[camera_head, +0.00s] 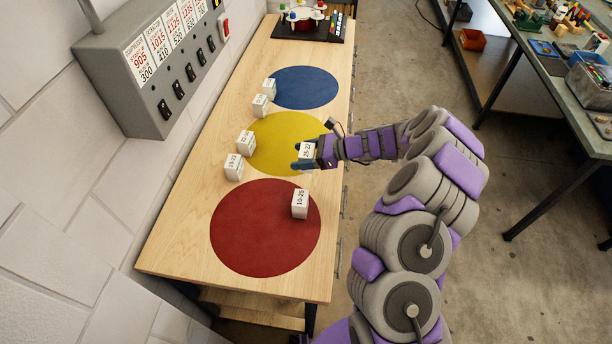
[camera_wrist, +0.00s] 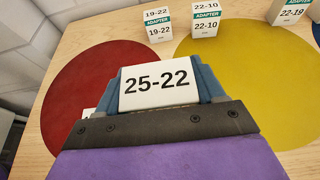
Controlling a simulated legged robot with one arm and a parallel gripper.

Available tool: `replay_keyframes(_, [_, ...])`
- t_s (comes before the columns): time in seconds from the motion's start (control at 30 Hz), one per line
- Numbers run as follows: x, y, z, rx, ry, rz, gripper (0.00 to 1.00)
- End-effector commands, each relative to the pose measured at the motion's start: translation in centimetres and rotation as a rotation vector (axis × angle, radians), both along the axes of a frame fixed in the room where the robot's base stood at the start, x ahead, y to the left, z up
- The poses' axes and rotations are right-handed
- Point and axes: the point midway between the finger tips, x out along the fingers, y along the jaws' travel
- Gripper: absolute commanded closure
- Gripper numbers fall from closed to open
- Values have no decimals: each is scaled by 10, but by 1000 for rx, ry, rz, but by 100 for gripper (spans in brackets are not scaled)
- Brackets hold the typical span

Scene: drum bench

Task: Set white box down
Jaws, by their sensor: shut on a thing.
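A white box (camera_wrist: 158,86) marked "25-22" is held between the blue fingers of my gripper (camera_wrist: 160,92) in the wrist view. In the head view, my gripper (camera_head: 304,158) is shut on this white box (camera_head: 307,149) near the right edge of the yellow circle (camera_head: 268,150). Whether the box touches the table cannot be told. The red circle (camera_head: 250,248) lies nearer in the head view, with another white box (camera_head: 300,204) marked "10-25" on its right part. The blue circle (camera_head: 305,86) lies at the far end.
Two white boxes (camera_head: 234,167) (camera_head: 245,143) stand at the yellow circle's left side, and two more (camera_head: 260,104) (camera_head: 269,88) stand left of the blue circle. A grey switch box (camera_head: 150,65) is on the left wall. A black device (camera_head: 305,24) stands at the table's far end.

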Motion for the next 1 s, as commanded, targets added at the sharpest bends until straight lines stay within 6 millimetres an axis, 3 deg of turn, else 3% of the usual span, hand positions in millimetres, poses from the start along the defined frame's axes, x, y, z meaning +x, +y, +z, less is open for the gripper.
replay_keyframes(0.2, [-1, 1, -42, 0, 4, -1, 65])
replay_keyframes(0.6, [0, 1, -85, -1, 1, -3, 65])
replay_keyframes(0.93, [0, 1, -86, 0, 0, -2, 65])
replay_keyframes(0.97, [0, 1, -87, 0, 0, -2, 31])
replay_keyframes(1.0, [0, 1, -86, 0, 0, -2, 27])
